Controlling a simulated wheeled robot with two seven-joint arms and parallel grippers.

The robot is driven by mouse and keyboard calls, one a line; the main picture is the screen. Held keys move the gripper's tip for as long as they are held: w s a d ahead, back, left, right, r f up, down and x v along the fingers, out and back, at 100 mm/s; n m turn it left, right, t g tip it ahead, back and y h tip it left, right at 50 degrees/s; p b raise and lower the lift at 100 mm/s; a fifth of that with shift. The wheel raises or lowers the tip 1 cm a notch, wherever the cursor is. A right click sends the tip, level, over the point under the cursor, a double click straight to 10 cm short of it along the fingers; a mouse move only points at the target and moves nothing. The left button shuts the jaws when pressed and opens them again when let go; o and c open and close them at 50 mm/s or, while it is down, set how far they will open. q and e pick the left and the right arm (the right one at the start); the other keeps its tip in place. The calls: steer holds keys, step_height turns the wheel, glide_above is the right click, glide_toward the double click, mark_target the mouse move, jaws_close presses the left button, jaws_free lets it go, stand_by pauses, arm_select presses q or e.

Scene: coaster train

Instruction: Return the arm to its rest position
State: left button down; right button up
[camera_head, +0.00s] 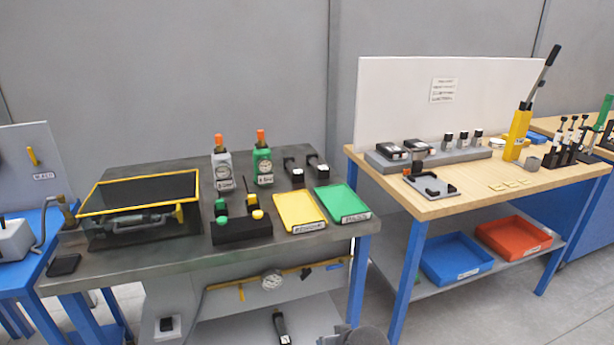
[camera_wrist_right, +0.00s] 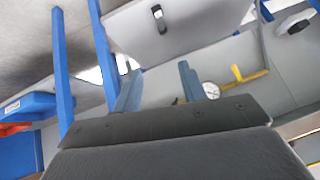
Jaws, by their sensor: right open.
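My right gripper (camera_wrist_right: 158,84) shows in the right wrist view with its two bluish-grey fingers apart and nothing between them. It is in free space, with the bench's lower parts and the floor beyond. In the head view, a dark rounded piece at the bottom edge looks like part of my right arm, but its fingers cannot be made out there. My left gripper is in neither view.
A wooden bench (camera_head: 450,205) stands right, with a blue bin (camera_head: 456,260) and red bin (camera_head: 512,238) below. Floor between is clear.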

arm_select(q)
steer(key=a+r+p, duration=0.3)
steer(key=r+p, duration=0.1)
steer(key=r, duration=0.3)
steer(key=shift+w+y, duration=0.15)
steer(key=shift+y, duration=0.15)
arm_select(e)
steer(key=s+d+f+g+h, duration=0.1)
steer(key=s+d+g, duration=0.1)
steer(key=s, duration=1.3)
steer(key=s+d+f+g+h, duration=0.1)
steer(key=s+d, duration=0.4)
steer(key=s, duration=1)
steer(key=shift+s+d+g, duration=0.2)
steer(key=shift+g, duration=0.7)
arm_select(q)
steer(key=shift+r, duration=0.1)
arm_select(e)
steer(key=shift+f, duration=0.1)
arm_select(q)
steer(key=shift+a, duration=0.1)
